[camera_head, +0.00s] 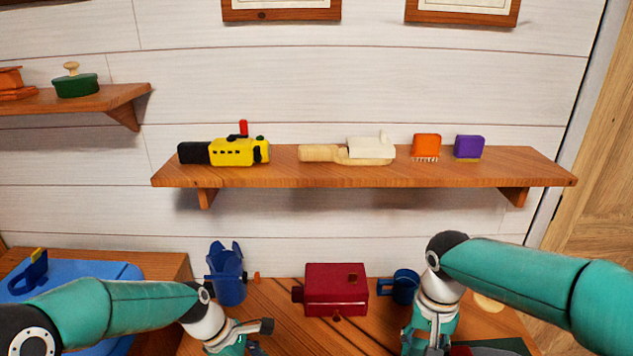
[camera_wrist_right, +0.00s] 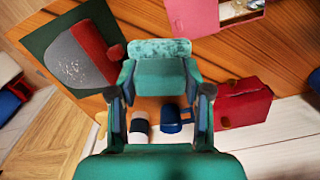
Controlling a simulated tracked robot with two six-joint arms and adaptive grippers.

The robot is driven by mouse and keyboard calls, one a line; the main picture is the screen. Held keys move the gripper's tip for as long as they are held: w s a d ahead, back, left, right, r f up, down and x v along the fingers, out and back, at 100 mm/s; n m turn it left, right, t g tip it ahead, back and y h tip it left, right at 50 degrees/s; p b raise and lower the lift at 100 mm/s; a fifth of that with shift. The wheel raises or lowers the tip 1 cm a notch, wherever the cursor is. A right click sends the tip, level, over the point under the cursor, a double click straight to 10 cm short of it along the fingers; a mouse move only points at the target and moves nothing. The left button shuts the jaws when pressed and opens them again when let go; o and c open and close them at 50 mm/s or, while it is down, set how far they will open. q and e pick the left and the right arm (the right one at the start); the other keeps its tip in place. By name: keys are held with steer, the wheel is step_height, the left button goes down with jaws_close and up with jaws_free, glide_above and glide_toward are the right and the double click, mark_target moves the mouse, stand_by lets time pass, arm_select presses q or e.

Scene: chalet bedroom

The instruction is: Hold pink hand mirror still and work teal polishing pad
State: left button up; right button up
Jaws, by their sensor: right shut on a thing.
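The teal polishing pad (camera_wrist_right: 160,50), with a mottled face, is between the fingers of my right gripper (camera_wrist_right: 160,78) in the right wrist view. That gripper is shut on it. In the head view the right fingertips and the pad are cut off at the bottom edge. A pink framed piece with a shiny, reflecting inside, seemingly the pink hand mirror (camera_wrist_right: 198,14), lies at the top of the wrist view, cut by the edge and apart from the pad. My left gripper (camera_head: 260,338) is at the bottom of the head view, fingers apart, with nothing seen between them.
A dark red box (camera_head: 336,288) stands between a blue holder (camera_head: 228,275) and a blue mug (camera_head: 404,287). A grey and red object (camera_wrist_right: 85,58) lies on a dark green mat (camera_wrist_right: 42,40). A shelf (camera_head: 300,177) with several items hangs behind.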

steer(key=shift+s+f+b, duration=0.1)
steer(key=shift+f+b, duration=0.35)
arm_select(q)
steer(key=b+x, duration=0.5)
steer(key=x, duration=0.3)
steer(key=shift+d+f, duration=0.2)
steer(key=shift+f, duration=0.15)
steer(key=shift+d+f, duration=0.25)
steer(key=shift+f, duration=0.2)
arm_select(e)
step_height(320, 180, down, 6)
steer(key=shift+d+r, duration=0.1)
steer(key=shift+r, duration=0.15)
arm_select(q)
jaws_close()
